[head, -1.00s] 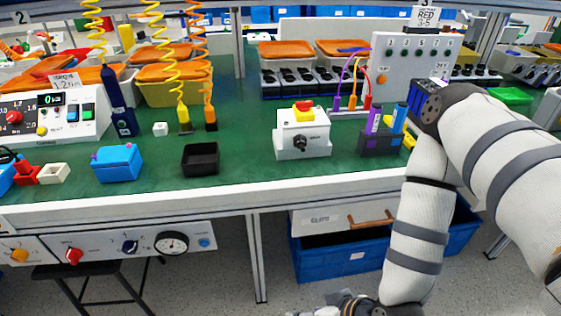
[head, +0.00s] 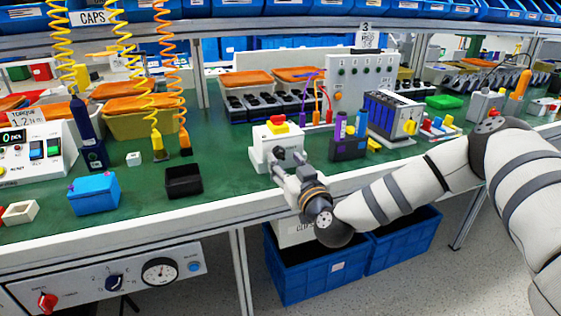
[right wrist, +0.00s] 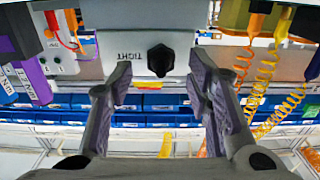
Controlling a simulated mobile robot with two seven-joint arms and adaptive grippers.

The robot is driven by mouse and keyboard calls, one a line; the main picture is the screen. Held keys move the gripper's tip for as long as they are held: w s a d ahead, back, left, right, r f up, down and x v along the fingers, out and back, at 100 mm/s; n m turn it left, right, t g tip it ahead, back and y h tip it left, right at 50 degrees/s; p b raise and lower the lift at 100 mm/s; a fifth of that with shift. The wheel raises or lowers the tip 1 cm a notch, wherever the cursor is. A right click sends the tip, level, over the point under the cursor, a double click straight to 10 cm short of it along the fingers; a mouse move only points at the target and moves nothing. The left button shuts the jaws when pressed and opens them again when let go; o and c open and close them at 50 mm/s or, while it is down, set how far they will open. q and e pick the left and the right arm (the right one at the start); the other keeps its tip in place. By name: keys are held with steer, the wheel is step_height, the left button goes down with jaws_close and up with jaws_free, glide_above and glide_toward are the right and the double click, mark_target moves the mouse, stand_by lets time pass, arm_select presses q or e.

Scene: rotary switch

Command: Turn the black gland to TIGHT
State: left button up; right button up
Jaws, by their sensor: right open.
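The black gland (right wrist: 160,60) is a dark knob on the front face of a white box (head: 260,153) with a red button on a yellow base on top. In the right wrist view the word TIGHT is printed on the face to the left of the gland. My right gripper (head: 287,164) is in front of the box in the head view and partly hides its front. In the right wrist view my right gripper (right wrist: 160,80) is open, with one finger on each side of the gland and gaps between. My left gripper is not in view.
A dark holder (head: 348,149) with purple and blue items stands right of the box. A black tray (head: 184,181) and a blue box (head: 94,195) are on the left of the green bench. Blue bins (head: 318,272) sit below the bench edge.

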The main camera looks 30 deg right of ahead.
mark_target(279, 153)
steer(key=shift+x, duration=1.2)
jaws_close()
